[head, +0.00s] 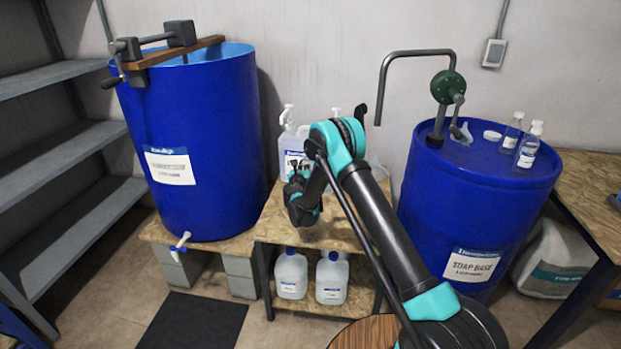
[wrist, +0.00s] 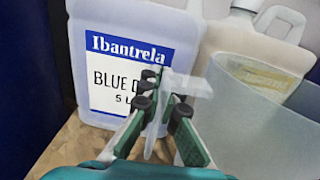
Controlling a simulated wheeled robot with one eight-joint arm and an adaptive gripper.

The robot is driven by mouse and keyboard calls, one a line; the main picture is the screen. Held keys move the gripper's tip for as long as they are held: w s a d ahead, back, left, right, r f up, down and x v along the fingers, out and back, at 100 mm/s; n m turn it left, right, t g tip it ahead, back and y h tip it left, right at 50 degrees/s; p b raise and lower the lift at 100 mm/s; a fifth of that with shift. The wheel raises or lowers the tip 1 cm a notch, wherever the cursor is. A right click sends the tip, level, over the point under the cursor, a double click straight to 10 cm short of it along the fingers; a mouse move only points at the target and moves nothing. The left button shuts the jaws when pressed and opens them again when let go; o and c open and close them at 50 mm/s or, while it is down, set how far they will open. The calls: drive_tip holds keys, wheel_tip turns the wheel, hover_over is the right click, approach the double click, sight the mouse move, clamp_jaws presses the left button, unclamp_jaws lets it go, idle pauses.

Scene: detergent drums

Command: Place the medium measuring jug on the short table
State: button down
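A clear, translucent jug (wrist: 265,135) stands at the right of the wrist view, cut off by the frame edge; its size class cannot be told. Its thin handle (wrist: 153,138) is between the two fingers of my gripper (wrist: 160,112). The fingers look apart, with small gaps beside the handle. In the head view my gripper (head: 302,196) is over the low wooden table (head: 325,235) between the blue drums, and hides the jug there. I take this low table, with a lower shelf, as the short table.
Blue drums flank the table, left (head: 200,130) and right (head: 465,215). Two white jugs (head: 291,275) sit on the lower shelf. The table's front left is bare.

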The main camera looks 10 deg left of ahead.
drive_tip(key=shift+f, duration=2.7)
drive_tip(key=c, duration=1.7)
unclamp_jaws()
drive_tip(key=shift+s, duration=0.1)
